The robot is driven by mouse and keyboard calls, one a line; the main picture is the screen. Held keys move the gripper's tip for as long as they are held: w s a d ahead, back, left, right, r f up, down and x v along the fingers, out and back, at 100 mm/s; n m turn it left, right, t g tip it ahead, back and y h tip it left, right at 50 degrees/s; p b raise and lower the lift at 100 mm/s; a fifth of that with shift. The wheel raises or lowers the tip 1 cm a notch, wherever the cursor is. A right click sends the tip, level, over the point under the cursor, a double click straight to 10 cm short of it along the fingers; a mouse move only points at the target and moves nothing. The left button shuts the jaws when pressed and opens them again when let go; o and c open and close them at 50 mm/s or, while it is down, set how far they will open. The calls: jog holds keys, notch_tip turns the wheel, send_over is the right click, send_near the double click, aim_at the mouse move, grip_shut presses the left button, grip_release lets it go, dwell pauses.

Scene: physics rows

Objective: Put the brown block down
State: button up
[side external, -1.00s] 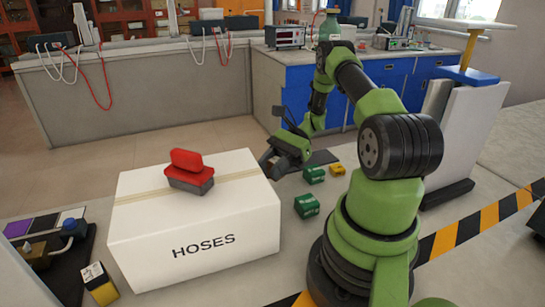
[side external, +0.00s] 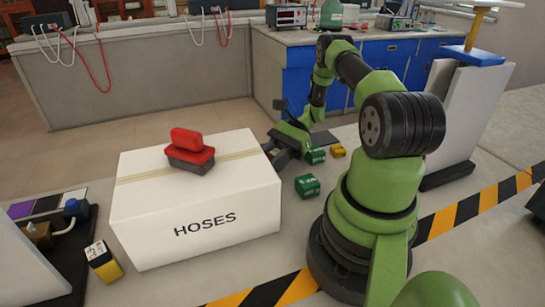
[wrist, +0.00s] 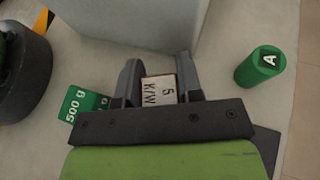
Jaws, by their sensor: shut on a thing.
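My gripper (side external: 273,150) is low beside the far right corner of the white box in the side external view. In the wrist view my gripper (wrist: 159,64) is shut on the brown block (wrist: 160,90), whose pale labelled face reads "5 K/W" and whose edges look brown. The block sits between both fingers. In the side external view the box and fingers hide it. I cannot tell whether it touches the bench top (side external: 330,220).
The white HOSES box (side external: 225,228) stands close by, with red-and-grey containers (side external: 188,150) on it. The wrist view shows a green "500 g" block (wrist: 80,104) and a green "A" cylinder (wrist: 261,67).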

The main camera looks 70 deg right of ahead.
jog(key=shift+f, duration=0.4)
jog(key=o, duration=1)
jog(key=shift+f, duration=0.1)
